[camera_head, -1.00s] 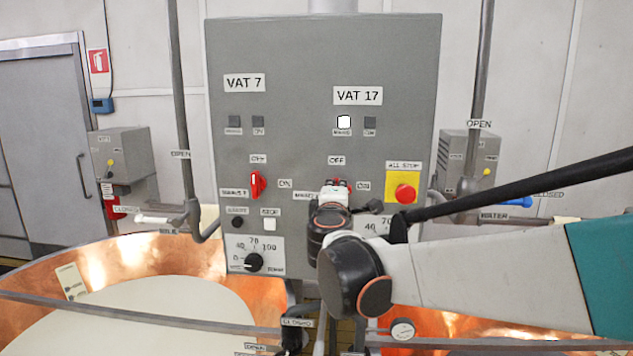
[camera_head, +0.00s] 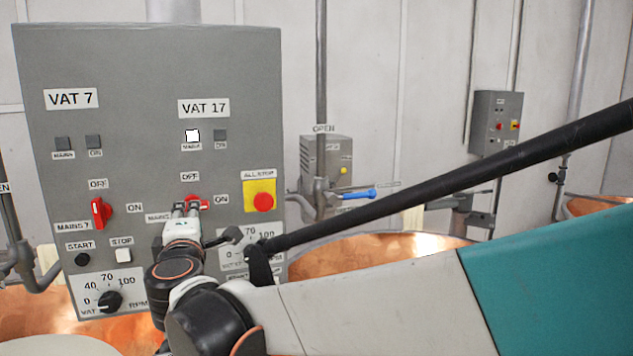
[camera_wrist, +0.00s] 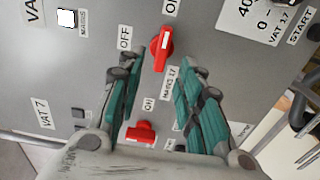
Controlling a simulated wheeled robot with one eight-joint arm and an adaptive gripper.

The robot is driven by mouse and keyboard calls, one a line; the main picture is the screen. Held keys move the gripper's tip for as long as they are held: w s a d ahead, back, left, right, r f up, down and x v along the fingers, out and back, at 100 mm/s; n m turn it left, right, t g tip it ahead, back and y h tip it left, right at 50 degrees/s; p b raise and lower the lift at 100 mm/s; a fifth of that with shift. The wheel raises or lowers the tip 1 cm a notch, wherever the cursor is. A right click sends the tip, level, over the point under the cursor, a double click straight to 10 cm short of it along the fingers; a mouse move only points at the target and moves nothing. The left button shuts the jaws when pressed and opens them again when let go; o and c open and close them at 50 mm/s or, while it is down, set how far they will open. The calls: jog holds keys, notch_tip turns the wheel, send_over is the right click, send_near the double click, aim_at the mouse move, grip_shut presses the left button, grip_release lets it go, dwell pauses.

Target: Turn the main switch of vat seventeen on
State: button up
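The grey control panel (camera_head: 150,60) carries a VAT 17 label (camera_head: 204,107). The red main switch of vat seventeen (camera_head: 198,201) sits below it and also shows in the wrist view (camera_wrist: 162,47). Its handle lies sideways on the panel, turned toward its ON label (camera_head: 222,200), not up toward OFF (camera_head: 190,176). The mains lamp of vat seventeen (camera_head: 192,136) glows white. My gripper (camera_head: 187,207) is in front of the switch and partly hides it. In the wrist view my gripper (camera_wrist: 155,72) has its teal fingers apart, with nothing between them; the switch shows beyond the tips.
The vat 7 switch (camera_head: 101,213) stands upright at OFF, left on the panel. A red ALL STOP button (camera_head: 263,202) on a yellow plate is close on the right. Below are START, STOP and speed dials (camera_head: 109,301). A blue-handled valve (camera_head: 358,194) and copper vats lie beyond.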

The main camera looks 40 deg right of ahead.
jog(key=s+d+f+m+g+b, duration=0.35)
jog(key=s+f+b, duration=0.3)
jog(key=f, duration=0.55)
jog(key=s+d+f+m+g+b, duration=0.35)
jog(key=s+f+m+b, duration=0.35)
jog(key=f, duration=0.5)
jog(key=s+a+f+m+g+y+b, duration=0.1)
jog(key=s+f+b, duration=0.4)
jog(key=f, duration=0.5)
jog(key=s+a+f+m+g+y+b, duration=0.2)
jog(key=s+a+f+y+b, duration=0.1)
jog(key=s+f, duration=0.5)
notch_tip(320, 180, down, 3)
jog(key=shift+s+a+r+m+y+b, duration=0.15)
jog(key=shift+a+m+y+b, duration=0.2)
jog(key=shift+y+b, duration=0.65)
jog(key=shift+o, duration=0.6)
